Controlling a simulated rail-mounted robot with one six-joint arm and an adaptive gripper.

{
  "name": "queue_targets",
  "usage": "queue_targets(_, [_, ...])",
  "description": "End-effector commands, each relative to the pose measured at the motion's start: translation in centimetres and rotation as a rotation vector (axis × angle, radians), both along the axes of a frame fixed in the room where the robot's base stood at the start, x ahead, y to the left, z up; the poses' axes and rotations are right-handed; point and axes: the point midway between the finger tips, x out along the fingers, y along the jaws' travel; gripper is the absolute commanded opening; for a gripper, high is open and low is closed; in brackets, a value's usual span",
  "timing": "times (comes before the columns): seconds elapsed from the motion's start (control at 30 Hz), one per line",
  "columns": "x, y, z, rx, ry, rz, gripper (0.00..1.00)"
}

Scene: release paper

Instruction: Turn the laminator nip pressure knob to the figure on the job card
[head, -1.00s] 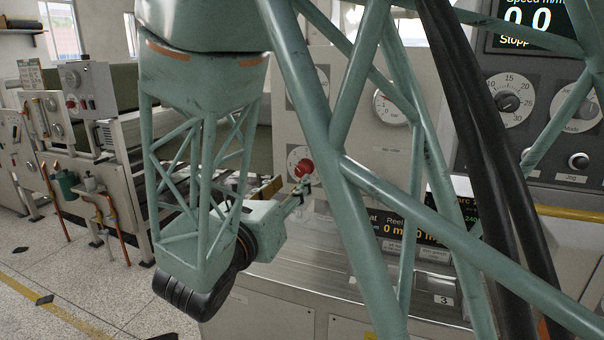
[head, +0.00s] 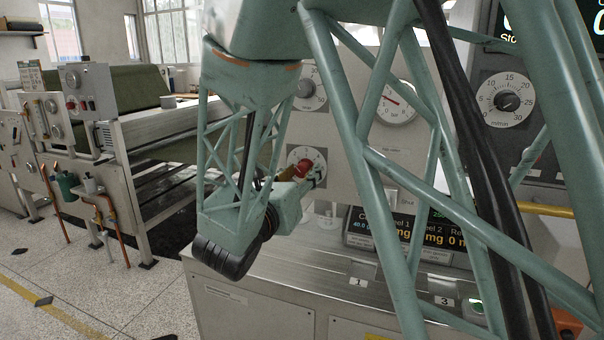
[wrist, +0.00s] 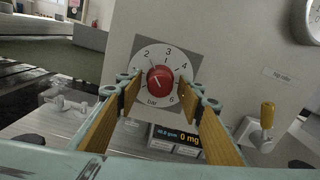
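The red pressure knob (wrist: 160,79) sits at the centre of a white dial (wrist: 145,57) marked in bar, on a grey square plate. A light mark on the knob seems to point up-left, towards the low figures, but it is too small to read exactly. The knob (head: 304,169) also shows in the head view, partly covered by my gripper (head: 312,177). In the wrist view my gripper (wrist: 163,90) is open, its wood-coloured pads on either side of the knob's lower part. Contact cannot be told. I cannot make out a job card.
A yellow-handled lever (wrist: 267,116) stands right of the dial. A lit display (wrist: 178,137) is below the knob. A pressure gauge (head: 396,103) and a speed dial (head: 506,99) are on the panels to the right. My arm's lattice hides much of the panel.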

Motion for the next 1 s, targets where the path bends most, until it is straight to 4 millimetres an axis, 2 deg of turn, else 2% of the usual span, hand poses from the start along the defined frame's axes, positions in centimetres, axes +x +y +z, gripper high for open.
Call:
queue_targets(0.43, [0.44, -0.16, -0.01, 0.000, 0.000, 0.000, 0.35])
queue_targets(0.73, [0.44, -0.15, -0.01, 0.000, 0.000, 0.000, 0.10])
queue_targets(1.0, [0.44, -0.15, -0.05, 0.008, -0.003, 0.000, 0.10])
